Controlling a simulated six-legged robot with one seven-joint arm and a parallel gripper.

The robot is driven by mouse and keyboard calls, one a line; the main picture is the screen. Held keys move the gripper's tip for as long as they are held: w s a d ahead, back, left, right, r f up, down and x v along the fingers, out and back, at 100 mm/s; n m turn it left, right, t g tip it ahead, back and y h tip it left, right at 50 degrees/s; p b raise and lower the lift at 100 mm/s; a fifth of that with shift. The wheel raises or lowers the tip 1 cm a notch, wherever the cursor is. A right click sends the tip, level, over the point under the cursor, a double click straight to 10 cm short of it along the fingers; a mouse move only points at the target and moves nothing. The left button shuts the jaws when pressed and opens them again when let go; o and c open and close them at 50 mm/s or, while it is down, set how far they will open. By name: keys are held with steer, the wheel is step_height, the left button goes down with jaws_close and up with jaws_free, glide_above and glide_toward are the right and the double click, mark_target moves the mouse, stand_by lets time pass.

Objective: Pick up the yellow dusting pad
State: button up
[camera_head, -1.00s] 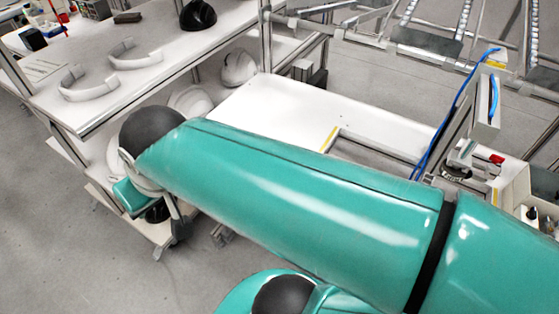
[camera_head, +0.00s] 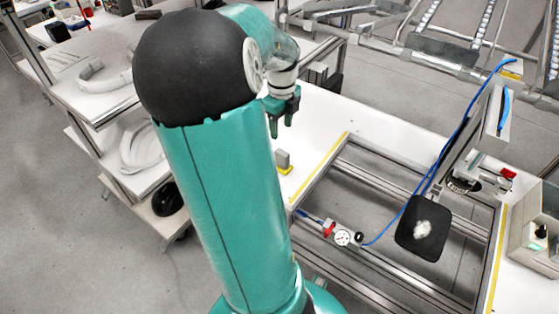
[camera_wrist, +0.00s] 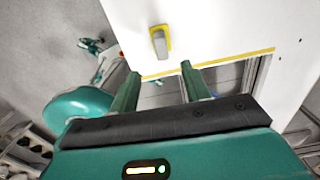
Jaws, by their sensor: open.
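The yellow dusting pad (camera_head: 286,170) lies on the white table, with a grey block-like handle (camera_head: 282,158) standing on it. In the wrist view the pad (camera_wrist: 169,34) shows its yellow edge around the grey handle (camera_wrist: 159,44), beyond the fingertips and roughly between their lines. My gripper (camera_head: 281,128) is above the table, over and slightly behind the pad in the head view. In the wrist view my gripper (camera_wrist: 160,70) has its two fingers apart with nothing between them. The pad is not touched.
The white table (camera_head: 330,110) has yellow tape (camera_head: 322,165) along the edge of a framed opening. A gauge (camera_head: 343,238), a blue hose and a black plate (camera_head: 423,228) are at the right. A shelf with white shells (camera_head: 143,150) stands at the left.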

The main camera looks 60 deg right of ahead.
mark_target(282, 152)
step_height(282, 152, down, 14)
steer(key=shift+s+r, duration=0.1)
steer(key=shift+r, duration=0.05)
stand_by(0.4)
steer(key=shift+c, duration=0.5)
jaws_close()
